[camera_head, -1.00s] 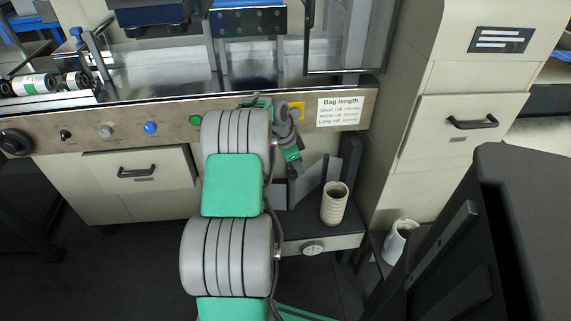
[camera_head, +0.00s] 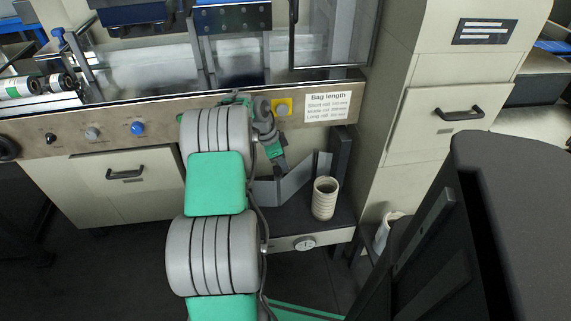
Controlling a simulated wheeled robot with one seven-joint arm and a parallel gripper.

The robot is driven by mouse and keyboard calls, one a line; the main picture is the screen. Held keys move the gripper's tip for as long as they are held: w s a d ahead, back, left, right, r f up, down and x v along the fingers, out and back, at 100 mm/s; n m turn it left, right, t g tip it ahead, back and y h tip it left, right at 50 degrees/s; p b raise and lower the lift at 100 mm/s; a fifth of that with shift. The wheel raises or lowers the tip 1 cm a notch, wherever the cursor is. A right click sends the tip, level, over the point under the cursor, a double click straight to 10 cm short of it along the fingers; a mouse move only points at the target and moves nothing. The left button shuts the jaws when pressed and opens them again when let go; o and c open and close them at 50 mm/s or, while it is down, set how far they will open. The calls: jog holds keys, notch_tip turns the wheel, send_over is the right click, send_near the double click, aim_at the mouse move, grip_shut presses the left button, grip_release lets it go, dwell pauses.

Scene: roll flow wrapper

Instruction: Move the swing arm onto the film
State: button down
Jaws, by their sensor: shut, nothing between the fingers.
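My gripper (camera_head: 281,166) is small in the head view, at the end of the green and grey wrist. It points down in front of the machine's panel, and its fingers look shut and empty. Below it, a grey angled metal piece (camera_head: 293,184) stands on the dark lower shelf; I cannot tell whether this is the swing arm. A small gap seems to lie between it and the fingertips. A white ribbed roll (camera_head: 325,199) stands upright at the right of that shelf. I cannot clearly pick out the film, and my arm hides part of the shelf.
The control panel (camera_head: 64,139) with knobs and buttons runs behind my arm. A bag length label (camera_head: 328,107) is on its right end. A beige cabinet (camera_head: 428,125) stands to the right. A dark bulky body fills the lower right. Dark floor is open at lower left.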

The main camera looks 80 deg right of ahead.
jog(key=p+v, duration=0.5)
jog(key=v, duration=0.4)
jog(key=shift+w+r, duration=0.25)
jog(key=shift+r, duration=0.1)
